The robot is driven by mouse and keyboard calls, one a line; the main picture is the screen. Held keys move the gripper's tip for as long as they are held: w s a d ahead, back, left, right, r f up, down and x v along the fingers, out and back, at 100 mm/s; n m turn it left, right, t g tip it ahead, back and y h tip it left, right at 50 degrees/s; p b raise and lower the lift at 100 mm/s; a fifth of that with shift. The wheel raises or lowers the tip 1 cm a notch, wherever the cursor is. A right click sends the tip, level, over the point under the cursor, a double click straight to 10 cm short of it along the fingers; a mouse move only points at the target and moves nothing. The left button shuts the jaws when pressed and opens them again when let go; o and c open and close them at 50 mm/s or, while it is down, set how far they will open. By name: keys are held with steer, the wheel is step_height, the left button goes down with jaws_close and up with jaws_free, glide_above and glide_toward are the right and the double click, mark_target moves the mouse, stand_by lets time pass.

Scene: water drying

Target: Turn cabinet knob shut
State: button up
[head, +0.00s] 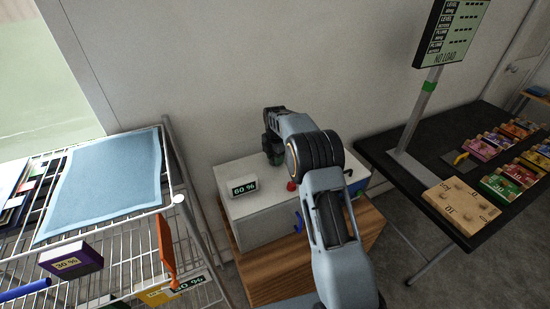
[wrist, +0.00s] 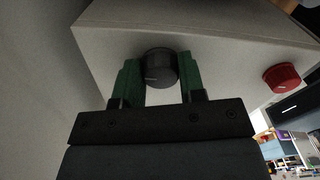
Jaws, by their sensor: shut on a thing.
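A black round knob (wrist: 158,68) with a small pale mark sits on the pale face of the cabinet in the wrist view. My gripper (wrist: 161,84) has its two green fingers on either side of this knob and is shut on it. In the head view my gripper (head: 271,153) is at the back of the white cabinet (head: 262,215), and my arm hides the black knob there. A red knob (wrist: 282,78) is to the right of the black one; it also shows in the head view (head: 291,186).
The cabinet stands on a wooden stand (head: 290,268) and carries a "60 %" sign (head: 244,187) and a blue handle (head: 298,222). A wire rack (head: 120,262) is close on the left. A black table (head: 395,152) with colored blocks is on the right.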

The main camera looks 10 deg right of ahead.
stand_by(0.4)
steer(key=o, duration=0.9)
steer(key=shift+o, duration=0.2)
step_height(320, 180, up, 14)
steer(key=shift+f, duration=0.1)
